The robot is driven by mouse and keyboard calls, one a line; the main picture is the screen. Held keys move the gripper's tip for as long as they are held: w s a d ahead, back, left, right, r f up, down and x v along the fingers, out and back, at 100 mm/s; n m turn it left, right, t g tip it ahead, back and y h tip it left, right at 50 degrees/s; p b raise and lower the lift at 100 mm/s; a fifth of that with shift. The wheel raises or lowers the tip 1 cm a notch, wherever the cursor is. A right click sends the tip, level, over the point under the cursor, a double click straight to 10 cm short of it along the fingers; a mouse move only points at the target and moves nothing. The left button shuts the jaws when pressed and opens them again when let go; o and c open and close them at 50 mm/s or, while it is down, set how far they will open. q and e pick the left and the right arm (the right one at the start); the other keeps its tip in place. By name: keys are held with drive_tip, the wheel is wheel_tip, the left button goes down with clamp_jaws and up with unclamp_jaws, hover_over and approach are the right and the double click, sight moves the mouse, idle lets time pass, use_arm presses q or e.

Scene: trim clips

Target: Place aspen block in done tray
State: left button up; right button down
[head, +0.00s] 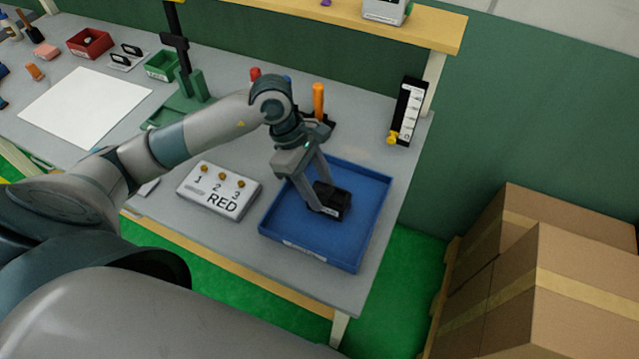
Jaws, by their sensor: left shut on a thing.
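My left gripper (318,196) reaches down over the blue tray (290,245) on the right end of the workbench. It is shut on a small black block (333,199), which is inside the tray's outline. I cannot tell whether the block touches the tray floor. The tray has a pale label on its front wall, too small to read. The rest of the tray floor that shows is empty. My right gripper is not in view.
A white board (219,190) marked 1, 2, 3 and RED lies left of the tray. A black upright holder (408,111) stands behind it. Green and red bins (90,43) sit far left. Stacked cardboard boxes (545,270) stand right of the bench.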

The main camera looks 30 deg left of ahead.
use_arm(q)
drive_tip(key=shift+f, duration=0.1)
drive_tip(key=o, duration=1.2)
drive_tip(key=shift+o, duration=0.2)
drive_tip(key=shift+r, duration=0.3)
drive_tip(key=b+v, duration=0.3)
drive_tip(key=v, duration=0.8)
drive_tip(key=shift+a+r+b, duration=0.2)
drive_tip(key=shift+r+b, duration=0.1)
